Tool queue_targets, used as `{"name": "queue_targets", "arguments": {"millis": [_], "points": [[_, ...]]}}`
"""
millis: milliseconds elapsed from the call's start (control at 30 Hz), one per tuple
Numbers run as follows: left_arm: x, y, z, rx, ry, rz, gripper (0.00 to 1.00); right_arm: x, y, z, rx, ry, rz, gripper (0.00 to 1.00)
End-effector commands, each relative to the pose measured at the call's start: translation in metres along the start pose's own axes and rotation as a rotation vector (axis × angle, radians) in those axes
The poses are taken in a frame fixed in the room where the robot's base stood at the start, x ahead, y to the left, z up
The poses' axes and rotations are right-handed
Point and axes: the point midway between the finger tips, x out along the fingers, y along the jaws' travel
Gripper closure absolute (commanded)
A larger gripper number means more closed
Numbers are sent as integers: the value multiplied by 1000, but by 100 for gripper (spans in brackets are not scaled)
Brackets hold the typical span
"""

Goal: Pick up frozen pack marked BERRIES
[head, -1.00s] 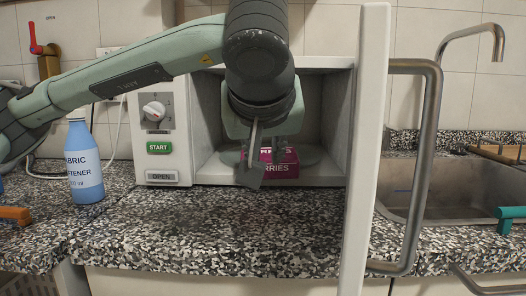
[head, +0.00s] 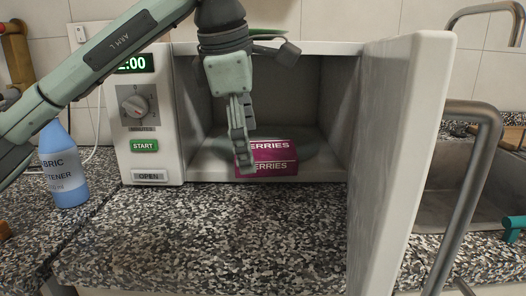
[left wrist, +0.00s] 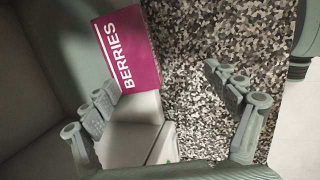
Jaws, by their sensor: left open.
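The magenta frozen pack marked BERRIES (head: 270,157) lies in the open microwave (head: 150,160), near its front edge. In the left wrist view the pack (left wrist: 128,50) shows its lettered face at upper left. My left gripper (head: 244,168) hangs at the microwave's mouth, its fingers overlapping the pack's left end in the head view. In the left wrist view the gripper (left wrist: 161,80) is open with nothing between its fingers. One finger is close by the pack's lower corner; I cannot tell whether they touch. My right gripper is not in view.
The microwave door (head: 400,150) stands open on the right, its metal handle (head: 470,190) sticking out. A blue fabric softener bottle (head: 63,170) stands at left. The speckled counter (head: 210,235) before the microwave is clear. A sink (head: 465,185) lies at right.

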Motion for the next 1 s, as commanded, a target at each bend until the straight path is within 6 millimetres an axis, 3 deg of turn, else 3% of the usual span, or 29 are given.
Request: {"name": "queue_targets", "arguments": {"millis": [100, 300, 467, 800, 1000], "points": [[6, 20, 11, -1, 1, -2, 12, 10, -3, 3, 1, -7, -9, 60], [14, 38, 19, 1, 1, -1, 12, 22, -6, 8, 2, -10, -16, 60], [22, 39, 19, 1, 2, -1, 12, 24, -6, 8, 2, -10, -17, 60], [64, 39, 19, 2, 1, 0, 12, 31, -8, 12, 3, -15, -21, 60], [66, 39, 19, 2, 1, 1, 12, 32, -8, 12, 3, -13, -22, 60]]}}
